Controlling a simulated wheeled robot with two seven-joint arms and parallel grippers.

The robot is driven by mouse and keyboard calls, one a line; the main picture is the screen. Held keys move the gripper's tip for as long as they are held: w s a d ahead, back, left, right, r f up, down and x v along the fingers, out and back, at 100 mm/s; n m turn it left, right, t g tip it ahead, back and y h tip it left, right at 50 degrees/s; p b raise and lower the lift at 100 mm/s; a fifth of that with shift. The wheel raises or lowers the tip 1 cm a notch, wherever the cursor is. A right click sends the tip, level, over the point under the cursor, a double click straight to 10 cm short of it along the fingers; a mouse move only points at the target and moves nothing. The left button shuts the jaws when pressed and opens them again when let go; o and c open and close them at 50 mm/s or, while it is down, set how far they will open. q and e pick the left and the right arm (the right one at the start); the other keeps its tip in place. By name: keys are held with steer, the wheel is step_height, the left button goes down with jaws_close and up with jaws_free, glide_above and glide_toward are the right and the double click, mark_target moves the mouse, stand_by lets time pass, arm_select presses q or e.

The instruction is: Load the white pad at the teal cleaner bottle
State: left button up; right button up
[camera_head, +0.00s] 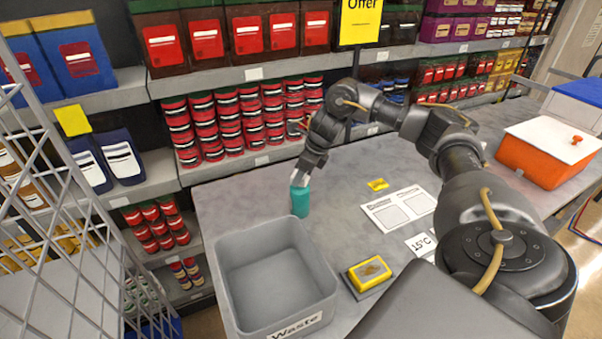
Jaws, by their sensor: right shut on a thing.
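The teal cleaner bottle (300,200) stands upright on the grey table, behind the grey waste bin. My right gripper (299,178) reaches down to the top of the bottle from above, pointing down. It is shut on a small whitish piece, which looks like the white pad (296,179), right at the bottle's top. The pad is mostly hidden by the fingers, and I cannot tell whether it touches the bottle. My left gripper is not in view.
A grey bin marked Waste (275,265) stands at the front left of the table. A yellow box (369,272), printed sheets (400,208) and an orange box with a white lid (548,150) are to the right. Stocked shelves (230,75) rise behind; a wire cage (60,200) is left.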

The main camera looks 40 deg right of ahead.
steer(key=shift+f, duration=0.1)
stand_by(0.3)
step_height(320, 180, up, 7)
steer(key=p, duration=0.5)
steer(key=shift+p, duration=0.4)
stand_by(0.5)
